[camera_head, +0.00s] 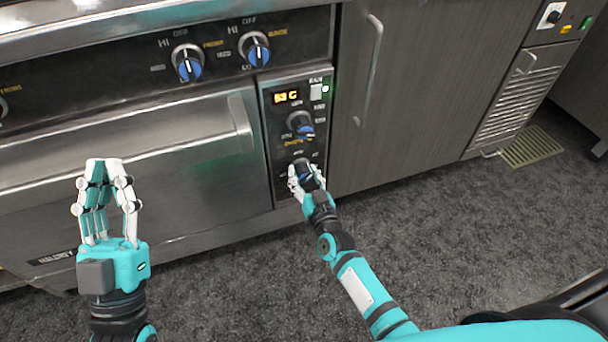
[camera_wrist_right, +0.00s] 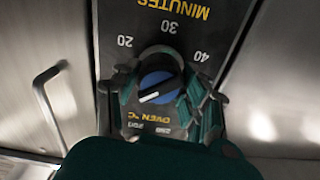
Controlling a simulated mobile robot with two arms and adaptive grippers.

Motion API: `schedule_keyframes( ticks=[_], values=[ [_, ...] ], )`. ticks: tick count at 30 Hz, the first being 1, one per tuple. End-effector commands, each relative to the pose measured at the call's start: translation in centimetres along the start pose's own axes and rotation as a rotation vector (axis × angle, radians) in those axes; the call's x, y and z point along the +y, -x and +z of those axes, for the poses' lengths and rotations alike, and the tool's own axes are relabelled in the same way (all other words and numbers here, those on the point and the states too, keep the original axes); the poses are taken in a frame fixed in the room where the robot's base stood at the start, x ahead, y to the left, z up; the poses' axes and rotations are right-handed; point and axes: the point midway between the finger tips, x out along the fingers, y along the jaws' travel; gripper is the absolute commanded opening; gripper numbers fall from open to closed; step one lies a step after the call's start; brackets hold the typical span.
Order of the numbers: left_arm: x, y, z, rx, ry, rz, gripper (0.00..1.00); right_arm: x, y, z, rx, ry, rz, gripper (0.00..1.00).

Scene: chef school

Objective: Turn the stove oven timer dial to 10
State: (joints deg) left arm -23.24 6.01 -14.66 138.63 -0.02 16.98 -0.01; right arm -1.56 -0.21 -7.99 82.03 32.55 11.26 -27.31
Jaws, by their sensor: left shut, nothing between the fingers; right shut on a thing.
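The timer dial (camera_wrist_right: 155,86) is a dark knob with a blue face and a white mark. In the right wrist view, "MINUTES", 20, 30 and 40 print upside down around it. The white mark lies on the left side of the face, slightly tilted; the 10 label cannot be made out. My right gripper (camera_head: 306,178) is shut around this knob, the lowest on the control panel (camera_head: 268,150), and partly hides it in the head view. My left gripper (camera_head: 104,165) is shut and empty, in front of the oven door.
The oven temperature dial (camera_head: 300,124) sits just above my right gripper, below an orange display (camera_head: 287,97) and a lit green light (camera_head: 326,89). The oven door handle (camera_head: 240,122) stands out to the left. Two stove knobs (camera_head: 187,65) are higher up.

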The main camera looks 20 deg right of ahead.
Motion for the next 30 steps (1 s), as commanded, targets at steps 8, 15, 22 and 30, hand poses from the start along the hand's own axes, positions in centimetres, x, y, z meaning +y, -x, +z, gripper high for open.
schedule_keyframes(
  ticks=[8,15,22,30],
  values=[
    [-0.1,-0.1,0.9,-0.057,-0.001,-0.002,0.00,0.0,0.0,-0.1,-0.001,-0.029,-0.001,0.11],
    [-0.5,0.4,4.2,-0.254,-0.010,-0.011,0.00,0.0,0.0,-0.1,-0.002,-0.149,0.000,0.11],
    [-0.6,0.7,4.9,-0.290,-0.012,-0.012,0.00,0.0,0.1,0.1,-0.002,-0.174,0.000,0.11],
    [-0.6,0.7,4.9,-0.288,-0.012,-0.012,0.00,0.0,0.1,0.1,-0.002,-0.173,0.000,0.59]
  ],
)
